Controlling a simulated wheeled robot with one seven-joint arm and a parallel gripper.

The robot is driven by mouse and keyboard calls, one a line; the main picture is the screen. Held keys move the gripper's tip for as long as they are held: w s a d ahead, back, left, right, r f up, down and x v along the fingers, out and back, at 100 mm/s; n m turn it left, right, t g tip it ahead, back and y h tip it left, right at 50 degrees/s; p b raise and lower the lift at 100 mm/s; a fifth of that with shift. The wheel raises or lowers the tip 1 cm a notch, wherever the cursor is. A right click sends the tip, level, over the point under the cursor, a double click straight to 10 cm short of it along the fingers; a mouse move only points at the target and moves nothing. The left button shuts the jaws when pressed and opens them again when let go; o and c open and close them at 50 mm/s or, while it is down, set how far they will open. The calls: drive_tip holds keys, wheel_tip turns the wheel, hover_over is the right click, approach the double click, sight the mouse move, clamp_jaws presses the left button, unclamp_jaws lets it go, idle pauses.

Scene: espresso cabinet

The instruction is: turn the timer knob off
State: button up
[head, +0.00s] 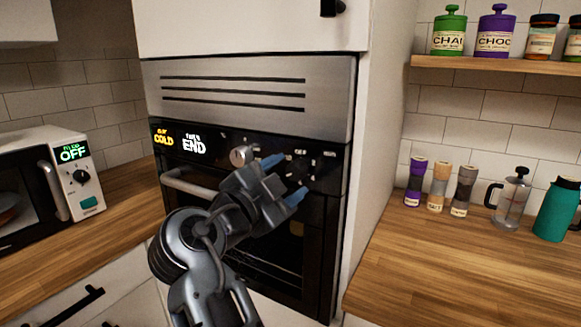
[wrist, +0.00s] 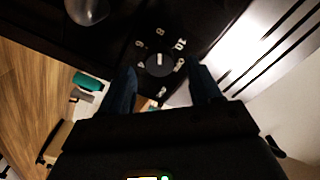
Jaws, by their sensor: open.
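The timer knob (wrist: 158,64) is a round black dial with pale numbers around it, seen in the wrist view. Its light pointer line points up in that picture, roughly toward the 8. In the head view pale dial marks (head: 300,153) show on the black oven panel, but the knob itself is hard to make out behind my gripper. My gripper (head: 291,176) has its two blue fingers apart, in front of the panel. In the wrist view the fingers (wrist: 165,72) lie on either side of the knob; contact cannot be told.
A silver knob (head: 240,155) sits left of my gripper. Lit COLD (head: 163,137) and END (head: 194,144) displays are further left, above the oven handle (head: 188,187). A microwave (head: 70,175) stands left; jars and a French press (head: 512,198) stand on the right counter.

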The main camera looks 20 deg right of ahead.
sight(297, 170)
drive_tip(key=shift+x, duration=1.2)
drive_tip(key=c, duration=1)
drive_tip(key=shift+c, duration=0.2)
drive_tip(key=shift+f, duration=0.1)
